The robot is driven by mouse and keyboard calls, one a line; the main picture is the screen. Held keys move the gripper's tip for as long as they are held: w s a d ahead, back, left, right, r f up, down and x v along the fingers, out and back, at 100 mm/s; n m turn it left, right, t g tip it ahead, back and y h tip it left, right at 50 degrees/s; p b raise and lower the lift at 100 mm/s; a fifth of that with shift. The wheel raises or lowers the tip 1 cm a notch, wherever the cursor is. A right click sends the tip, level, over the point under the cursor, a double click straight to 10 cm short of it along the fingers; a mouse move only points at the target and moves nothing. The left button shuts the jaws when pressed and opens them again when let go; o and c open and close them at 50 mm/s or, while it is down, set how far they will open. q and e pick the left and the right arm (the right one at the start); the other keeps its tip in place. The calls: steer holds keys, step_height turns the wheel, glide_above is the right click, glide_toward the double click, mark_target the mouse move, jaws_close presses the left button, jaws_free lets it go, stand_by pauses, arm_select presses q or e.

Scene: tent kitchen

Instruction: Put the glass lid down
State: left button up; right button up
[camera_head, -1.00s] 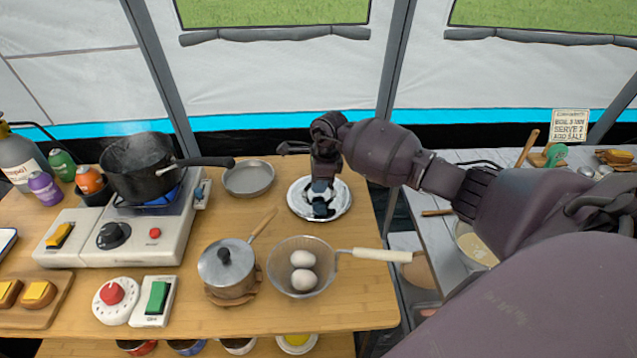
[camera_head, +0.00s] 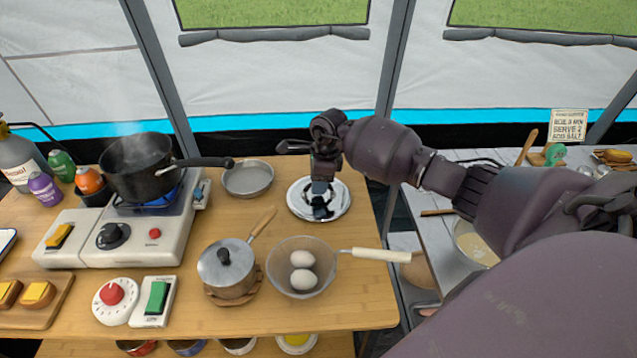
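The round, shiny glass lid (camera_head: 336,207) lies flat at the right back of the wooden table, apparently on a silver plate or tray; I cannot tell where one ends and the other begins. My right gripper (camera_head: 320,187) points down over its middle, with its fingers at or just above the dark central part. The fingers overlap in this view, so their opening and any contact with the lid are unclear. My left gripper is out of view.
A steaming black pot (camera_head: 137,175) stands on the lit stove (camera_head: 135,240). A small lidded saucepan (camera_head: 228,270), a strainer (camera_head: 283,285) with two eggs, and a grey shallow pan (camera_head: 247,178) stand nearby. The table's front right corner (camera_head: 365,305) is clear.

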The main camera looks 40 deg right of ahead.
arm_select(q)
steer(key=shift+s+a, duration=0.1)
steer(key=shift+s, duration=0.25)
arm_select(e)
step_height(320, 180, up, 11)
steer(key=d, duration=0.1)
steer(key=shift+s+d+r, duration=0.15)
steer(key=shift+s+d, duration=0.05)
steer(key=shift+s, duration=0.25)
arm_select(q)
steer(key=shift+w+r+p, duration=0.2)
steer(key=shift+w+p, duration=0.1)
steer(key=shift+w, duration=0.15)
